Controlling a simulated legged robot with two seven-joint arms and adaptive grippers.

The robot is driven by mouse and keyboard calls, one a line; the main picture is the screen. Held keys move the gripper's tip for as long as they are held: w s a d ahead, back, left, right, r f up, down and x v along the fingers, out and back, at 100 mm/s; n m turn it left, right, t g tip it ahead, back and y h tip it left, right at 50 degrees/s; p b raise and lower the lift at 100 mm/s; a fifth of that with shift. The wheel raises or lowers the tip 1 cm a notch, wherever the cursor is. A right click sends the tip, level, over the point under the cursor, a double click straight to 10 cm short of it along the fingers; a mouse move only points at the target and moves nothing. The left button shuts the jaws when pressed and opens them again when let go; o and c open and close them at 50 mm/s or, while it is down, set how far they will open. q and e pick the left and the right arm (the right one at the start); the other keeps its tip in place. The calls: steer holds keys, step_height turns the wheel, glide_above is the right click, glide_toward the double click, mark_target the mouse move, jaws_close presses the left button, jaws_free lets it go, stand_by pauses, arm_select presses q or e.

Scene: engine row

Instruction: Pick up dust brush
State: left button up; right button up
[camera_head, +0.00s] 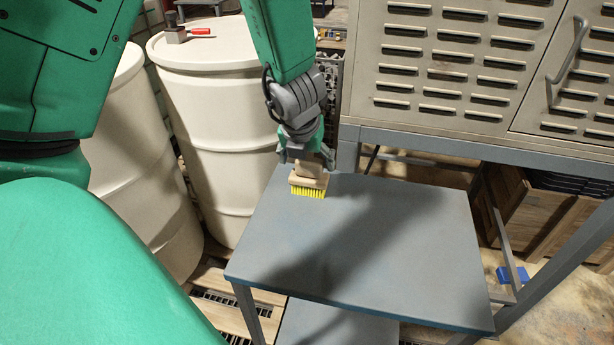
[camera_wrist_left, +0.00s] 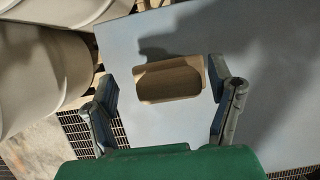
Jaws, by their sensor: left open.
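The dust brush (camera_head: 309,182) has a tan wooden body and yellow bristles. It stands bristles down on the grey-blue table (camera_head: 350,250), near the table's far left corner. In the left wrist view the brush (camera_wrist_left: 168,80) shows from above as a tan block. My left gripper (camera_head: 307,160) is right over the brush in the head view. In the left wrist view its two open fingers (camera_wrist_left: 165,100) stand to the left and right of the brush, with gaps on both sides. I cannot tell how far down the fingers reach. My right gripper is not in view.
White barrels (camera_head: 215,120) stand left of the table, one with a red-handled tool (camera_head: 200,31) on top. A louvered metal cabinet (camera_head: 455,60) rises behind the table at the right. The rest of the tabletop is clear.

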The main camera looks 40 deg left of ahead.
arm_select(q)
steer(key=shift+d+r, duration=0.25)
steer(key=shift+d, duration=0.25)
steer(key=shift+s+d+r, duration=0.1)
steer(key=shift+d+r, duration=0.05)
steer(key=shift+d, duration=0.15)
steer(key=c, duration=1.1)
steer(key=shift+c, duration=1.2)
steer(key=shift+a, duration=0.15)
steer(key=shift+c, duration=0.6)
steer(key=shift+a, duration=0.3)
steer(key=shift+a+r+p, duration=0.1)
steer(key=shift+r+p, duration=0.05)
steer(key=shift+p, duration=0.25)
steer(key=r+p, duration=0.2)
steer(key=r, duration=0.1)
steer(key=r+p, duration=0.5)
steer(key=r, duration=0.1)
steer(key=shift+d+r, duration=0.25)
steer(key=shift+d, duration=0.05)
steer(key=shift+a, duration=0.1)
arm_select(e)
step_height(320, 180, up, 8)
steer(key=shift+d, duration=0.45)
arm_select(q)
steer(key=shift+a+f, duration=0.1)
steer(key=shift+a, duration=0.05)
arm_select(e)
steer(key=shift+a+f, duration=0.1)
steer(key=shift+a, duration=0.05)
